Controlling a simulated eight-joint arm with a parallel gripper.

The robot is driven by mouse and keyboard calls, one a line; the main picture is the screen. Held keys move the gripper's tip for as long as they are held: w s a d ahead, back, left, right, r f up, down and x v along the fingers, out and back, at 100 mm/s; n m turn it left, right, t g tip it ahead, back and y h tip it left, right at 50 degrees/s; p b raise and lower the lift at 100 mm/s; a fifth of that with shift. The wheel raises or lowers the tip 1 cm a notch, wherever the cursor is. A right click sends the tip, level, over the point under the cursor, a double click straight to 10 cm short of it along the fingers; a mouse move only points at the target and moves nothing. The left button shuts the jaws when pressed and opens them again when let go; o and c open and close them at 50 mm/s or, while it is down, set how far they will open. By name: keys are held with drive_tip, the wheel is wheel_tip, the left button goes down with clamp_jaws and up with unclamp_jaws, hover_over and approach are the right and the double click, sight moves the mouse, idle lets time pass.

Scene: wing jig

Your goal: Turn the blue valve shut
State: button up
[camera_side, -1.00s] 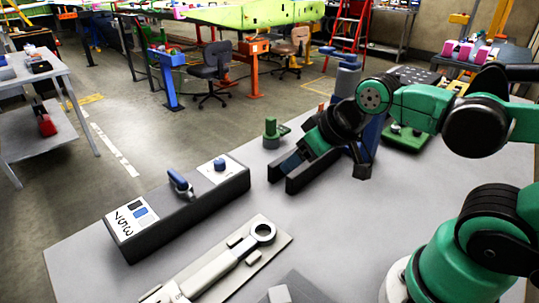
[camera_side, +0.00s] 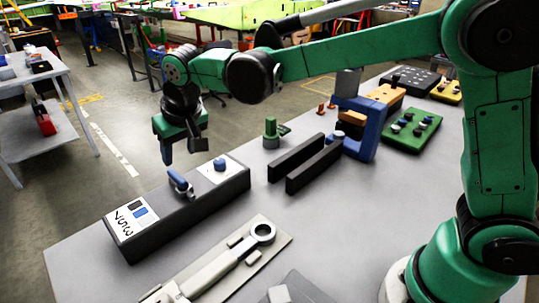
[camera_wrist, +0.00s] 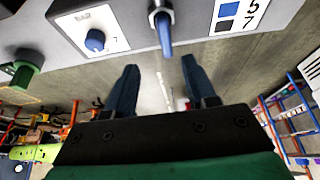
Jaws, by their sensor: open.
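The blue valve (camera_side: 180,182) is a lever handle on top of a long dark box (camera_side: 200,212). In the wrist view the lever (camera_wrist: 164,32) points down the picture, between the lines of my two fingers but beyond their tips. My gripper (camera_side: 182,152) hangs above and just behind the valve, pointing down. It is open and empty. In the wrist view my gripper (camera_wrist: 160,65) shows both fingers apart, with clear space between them and no visible contact with the lever.
A blue round knob (camera_side: 219,163) on a white plate sits right of the valve on the same box. A printed label (camera_side: 130,217) is at the box's left end. Two dark rails (camera_side: 305,165), a green fitting (camera_side: 270,135) and a large wrench (camera_side: 235,258) lie nearby.

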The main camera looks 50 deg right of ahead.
sight(175, 174)
drive_tip(key=shift+w+a+f, duration=0.4)
drive_tip(key=shift+a+f, duration=0.05)
drive_tip(key=shift+f, duration=0.1)
drive_tip(key=shift+x, duration=2.55)
clamp_jaws()
